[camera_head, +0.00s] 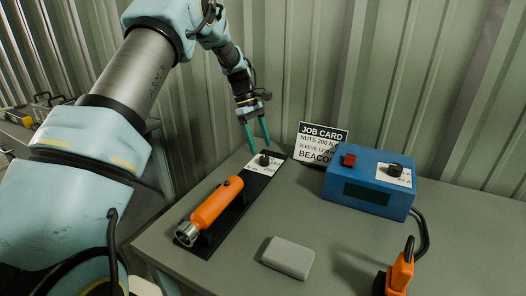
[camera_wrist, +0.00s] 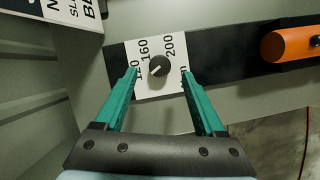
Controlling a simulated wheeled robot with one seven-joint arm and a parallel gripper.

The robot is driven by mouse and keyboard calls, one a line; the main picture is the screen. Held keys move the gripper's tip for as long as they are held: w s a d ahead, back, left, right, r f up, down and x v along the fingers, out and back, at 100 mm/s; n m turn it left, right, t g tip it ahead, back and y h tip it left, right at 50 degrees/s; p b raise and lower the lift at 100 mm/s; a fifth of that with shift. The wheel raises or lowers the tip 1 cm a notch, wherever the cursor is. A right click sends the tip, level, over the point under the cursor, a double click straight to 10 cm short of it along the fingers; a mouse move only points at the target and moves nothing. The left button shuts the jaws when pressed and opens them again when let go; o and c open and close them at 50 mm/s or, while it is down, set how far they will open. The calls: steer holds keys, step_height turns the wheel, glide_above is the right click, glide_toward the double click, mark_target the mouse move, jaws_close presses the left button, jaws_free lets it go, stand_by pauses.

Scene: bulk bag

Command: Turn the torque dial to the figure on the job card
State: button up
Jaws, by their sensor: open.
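The torque dial (camera_head: 264,160) is a black knob on a white scale plate at the far end of a black strip. In the wrist view the dial (camera_wrist: 160,66) sits between my fingertips, beside the figures 160 and 200; another figure at left is partly hidden by a finger. A pale mark on the knob seems to point lower left, but its exact reading is unclear. My gripper (camera_head: 260,146) is open and empty, its green fingers pointing down at the dial; contact cannot be told. The job card (camera_head: 316,151) stands behind, reading "NUTS 200 N" and a partly legible "SLEEVE" line.
An orange tool (camera_head: 216,203) with a metal socket lies along the black strip (camera_head: 262,184). A blue box (camera_head: 364,196) with a red switch and black knob stands right. A grey block (camera_head: 288,257) and another orange tool (camera_head: 401,274) are nearer. A corrugated wall (camera_head: 420,80) rises behind.

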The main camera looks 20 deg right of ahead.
mark_target(264, 157)
steer(key=shift+p+x, duration=0.45)
steer(key=shift+x, duration=1.65)
steer(key=shift+c, duration=0.2)
steer(key=shift+w, duration=0.1)
jaws_close()
